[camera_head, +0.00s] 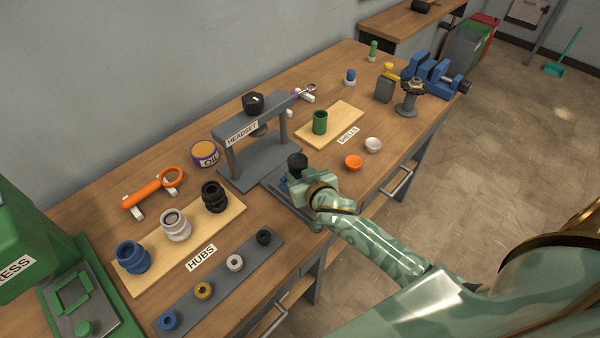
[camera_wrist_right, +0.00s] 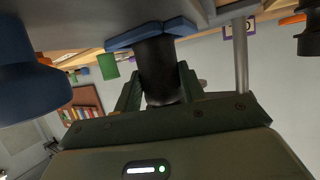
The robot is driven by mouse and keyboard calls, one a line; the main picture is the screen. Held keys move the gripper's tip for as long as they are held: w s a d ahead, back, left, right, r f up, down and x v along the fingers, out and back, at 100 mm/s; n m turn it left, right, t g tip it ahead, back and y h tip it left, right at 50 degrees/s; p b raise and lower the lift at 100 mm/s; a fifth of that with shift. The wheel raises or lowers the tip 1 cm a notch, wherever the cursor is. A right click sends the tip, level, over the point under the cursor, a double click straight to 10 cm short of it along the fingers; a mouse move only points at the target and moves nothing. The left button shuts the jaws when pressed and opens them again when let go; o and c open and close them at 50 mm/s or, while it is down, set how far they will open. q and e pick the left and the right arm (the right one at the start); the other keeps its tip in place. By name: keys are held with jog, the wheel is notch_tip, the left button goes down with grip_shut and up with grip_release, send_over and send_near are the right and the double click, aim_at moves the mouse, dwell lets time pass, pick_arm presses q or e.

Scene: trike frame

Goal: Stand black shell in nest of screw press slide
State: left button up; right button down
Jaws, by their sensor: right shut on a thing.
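The black shell (camera_head: 297,161) is upright in my right gripper (camera_head: 304,180), at the grey slide (camera_head: 283,202) of the screw press (camera_head: 249,131). In the right wrist view, the gripper (camera_wrist_right: 160,88) is shut around the shell (camera_wrist_right: 160,66), with a finger on each side. The blue nest (camera_wrist_right: 152,33) meets the end of the shell there. I cannot tell whether the shell is fully seated. In the head view my gripper hides most of the nest. My left gripper is not in view.
The screw press frame stands close behind my right gripper. A green shell (camera_head: 320,122) stands on the shells board (camera_head: 345,115). Orange (camera_head: 354,162) and white (camera_head: 373,145) cups lie right of the gripper. Hubs stand on a board (camera_head: 133,270) at the left.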

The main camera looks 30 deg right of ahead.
jog(key=shift+f, duration=0.1)
jog(key=c, duration=0.8)
grip_release()
jog(key=shift+o, duration=0.2)
jog(key=shift+s, duration=0.1)
jog(key=d+p+v, duration=0.1)
jog(key=p+v, duration=0.1)
jog(key=v, duration=1.4)
jog(key=shift+a+p, duration=0.35)
jog(key=shift+a, duration=0.15)
jog(key=shift+s+d, duration=0.1)
jog(key=shift+s, duration=0.05)
